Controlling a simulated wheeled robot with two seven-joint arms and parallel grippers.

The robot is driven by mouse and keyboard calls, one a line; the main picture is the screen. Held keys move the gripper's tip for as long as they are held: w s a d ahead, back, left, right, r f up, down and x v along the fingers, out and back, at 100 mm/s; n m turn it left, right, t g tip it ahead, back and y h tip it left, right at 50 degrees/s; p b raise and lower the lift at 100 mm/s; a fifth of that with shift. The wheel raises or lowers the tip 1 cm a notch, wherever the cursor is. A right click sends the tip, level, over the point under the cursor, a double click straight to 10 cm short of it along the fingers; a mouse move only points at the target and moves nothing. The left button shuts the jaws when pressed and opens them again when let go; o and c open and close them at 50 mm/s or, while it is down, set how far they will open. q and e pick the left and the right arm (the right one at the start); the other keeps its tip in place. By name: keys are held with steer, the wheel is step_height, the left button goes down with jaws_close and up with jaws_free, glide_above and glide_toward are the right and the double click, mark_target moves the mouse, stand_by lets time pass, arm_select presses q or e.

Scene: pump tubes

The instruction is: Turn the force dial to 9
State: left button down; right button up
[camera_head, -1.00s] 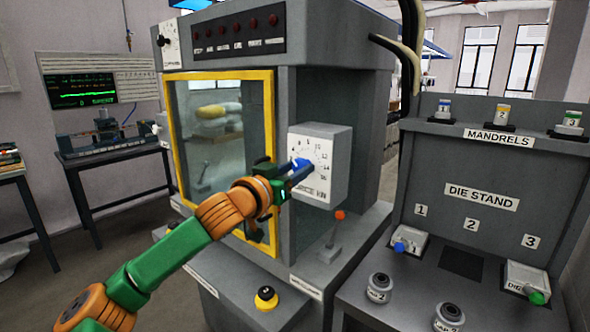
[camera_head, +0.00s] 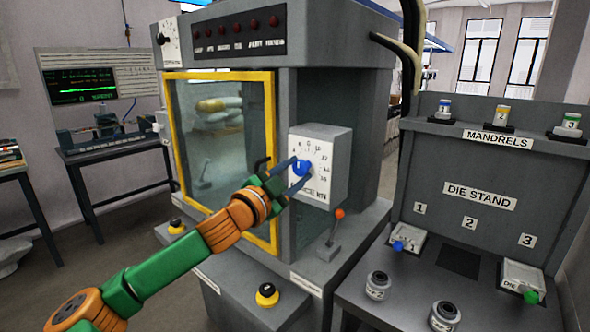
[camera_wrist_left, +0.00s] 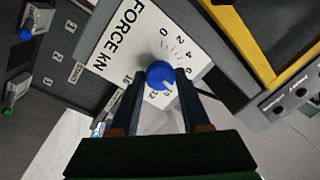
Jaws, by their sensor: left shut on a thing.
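The force dial is a blue knob (camera_head: 302,167) on a white panel (camera_head: 331,166) on the front of the grey machine. It also shows in the left wrist view as a blue knob (camera_wrist_left: 160,74) on the panel marked FORCE kN. My left gripper (camera_head: 297,172) is shut on the knob, with one dark finger on each side of it in the wrist view. A pale mark on the knob points to the lower right there, close to 10. The finger hides part of the scale past 6. My right gripper is not in view.
A yellow-framed window (camera_head: 176,150) is left of the dial. A lever with an orange tip (camera_head: 339,213) stands below the panel. A black button on a yellow base (camera_head: 267,294) sits on the front ledge. The die stand (camera_head: 480,197) is at the right.

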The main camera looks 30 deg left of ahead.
arm_select(q)
steer(key=shift+a+r+m, duration=0.1)
steer(key=shift+r+m, duration=0.15)
steer(key=shift+m, duration=0.65)
steer(key=shift+m, duration=0.3)
steer(key=c, duration=0.6)
jaws_free()
steer(key=shift+o, duration=1)
steer(key=shift+f+h, duration=0.15)
steer(key=shift+h, duration=0.25)
steer(key=shift+w, duration=0.1)
